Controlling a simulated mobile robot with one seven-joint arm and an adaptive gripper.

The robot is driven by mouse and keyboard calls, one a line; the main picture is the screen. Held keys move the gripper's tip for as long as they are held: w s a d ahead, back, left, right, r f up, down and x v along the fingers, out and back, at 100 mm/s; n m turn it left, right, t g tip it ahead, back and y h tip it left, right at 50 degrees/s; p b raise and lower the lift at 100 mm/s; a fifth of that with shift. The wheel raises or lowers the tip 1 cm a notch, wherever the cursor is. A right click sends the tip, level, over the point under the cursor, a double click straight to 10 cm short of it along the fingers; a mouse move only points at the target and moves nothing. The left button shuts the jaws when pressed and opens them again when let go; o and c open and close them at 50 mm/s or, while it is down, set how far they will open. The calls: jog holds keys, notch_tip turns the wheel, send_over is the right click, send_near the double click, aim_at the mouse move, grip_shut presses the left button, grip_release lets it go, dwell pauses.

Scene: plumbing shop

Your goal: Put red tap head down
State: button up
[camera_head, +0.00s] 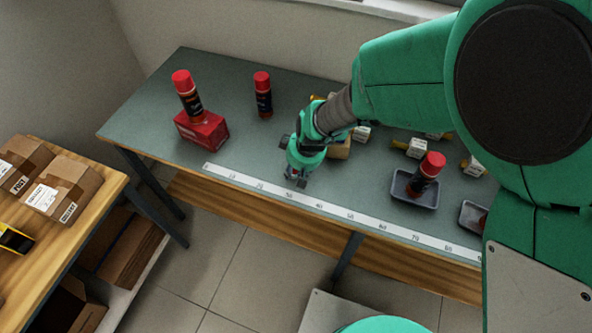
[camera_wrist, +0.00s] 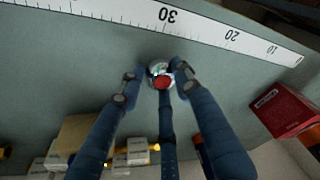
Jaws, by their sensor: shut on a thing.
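The red tap head (camera_wrist: 163,82) shows in the wrist view as a red disc with a silvery rim, between the fingertips of my gripper (camera_wrist: 160,76). My gripper is shut on it, with the fingers around its sides. In the head view my gripper (camera_head: 297,177) points down over the front part of the grey-green bench (camera_head: 145,105), close to the white ruler strip (camera_head: 330,208). The tap head is mostly hidden there by the fingers. I cannot tell whether it touches the bench top.
A grey tray (camera_head: 400,193) holds a can at right, beside a second tray (camera_head: 469,216). Small boxes (camera_head: 417,148) stand behind. Bench left of my gripper is clear.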

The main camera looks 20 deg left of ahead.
jog(key=shift+f, duration=0.1)
jog(key=o, duration=1.2)
jog(key=p+v, duration=0.2)
jog(key=v, duration=1)
jog(key=shift+p, duration=0.3)
jog(key=shift+w, duration=0.1)
